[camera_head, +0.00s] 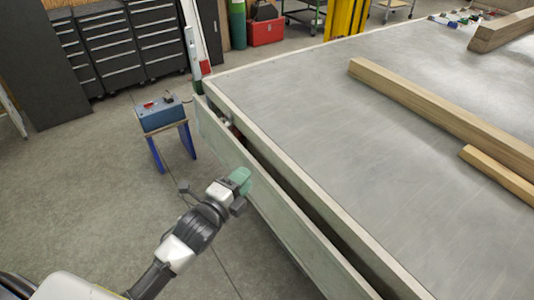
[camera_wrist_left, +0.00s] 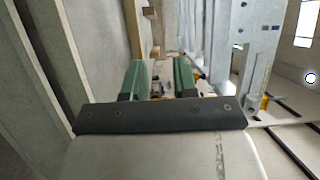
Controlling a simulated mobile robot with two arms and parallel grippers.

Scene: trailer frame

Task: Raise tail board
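The tail board (camera_head: 290,232) is a long pale panel along the near edge of the trailer bed (camera_head: 300,105). A dark gap runs between the board and the bed's edge; its exact tilt is hard to tell. My left gripper (camera_head: 241,181) is at the board's outer side, its green fingertips overlapping the board in the head view. In the left wrist view the two green fingers of the left gripper (camera_wrist_left: 160,80) stand apart with nothing visible between them. A pale panel, seemingly the board (camera_wrist_left: 97,45), lies to their left. I cannot tell whether they touch it. My right gripper is not in view.
Timber beams (camera_head: 440,110) lie on the bed. Dark drawer cabinets (camera_head: 110,45) and a red box (camera_head: 266,32) stand behind. The floor at left is clear.

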